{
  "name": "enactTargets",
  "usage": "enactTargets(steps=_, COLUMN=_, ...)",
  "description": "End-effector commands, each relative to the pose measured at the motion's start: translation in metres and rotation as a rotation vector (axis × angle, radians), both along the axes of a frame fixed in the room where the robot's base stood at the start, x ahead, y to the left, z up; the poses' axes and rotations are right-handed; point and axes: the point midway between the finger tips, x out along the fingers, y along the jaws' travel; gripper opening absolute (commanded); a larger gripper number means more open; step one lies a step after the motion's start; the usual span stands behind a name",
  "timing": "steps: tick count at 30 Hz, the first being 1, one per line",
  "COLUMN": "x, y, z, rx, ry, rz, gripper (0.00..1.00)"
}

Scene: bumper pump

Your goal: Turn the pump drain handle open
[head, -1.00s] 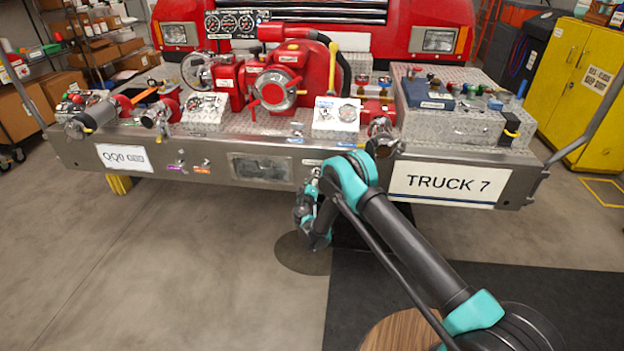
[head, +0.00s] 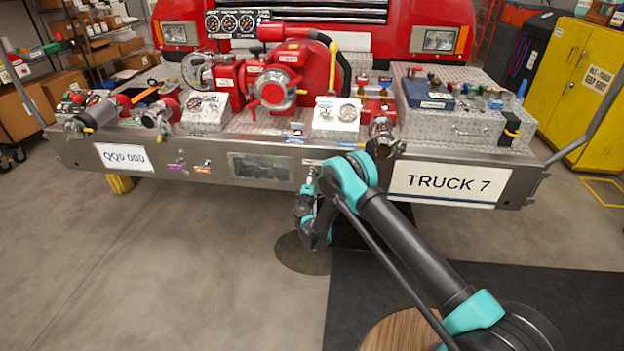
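My gripper (head: 311,176) is small in the head view, at the front face of the steel bumper (head: 225,190). It sits just under a small white label (head: 313,161), right of the recessed panel. Its fingers point up and towards the bumper face. The pump drain handle cannot be made out apart from the gripper; it may be hidden behind the fingers. I cannot tell whether the fingers are open, shut or touching anything. The red pump (head: 278,88) stands on the bumper deck above and left of my gripper.
Small controls with purple and orange labels (head: 202,170) are on the bumper face further left. The TRUCK 7 plate (head: 445,184) is right of my gripper. A yellow cabinet (head: 580,90) stands at the right. The floor (head: 170,260) at front left is clear.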

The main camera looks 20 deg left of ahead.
Motion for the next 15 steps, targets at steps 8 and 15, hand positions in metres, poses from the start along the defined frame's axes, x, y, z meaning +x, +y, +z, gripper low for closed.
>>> enactTargets(steps=8, x=-0.0019, y=0.0009, z=-0.0011, rx=-0.010, ry=-0.001, rz=0.002, gripper=0.26)
enactTargets(steps=15, x=-0.0019, y=0.0010, z=-0.0011, rx=-0.010, ry=-0.001, rz=0.002, gripper=0.60)
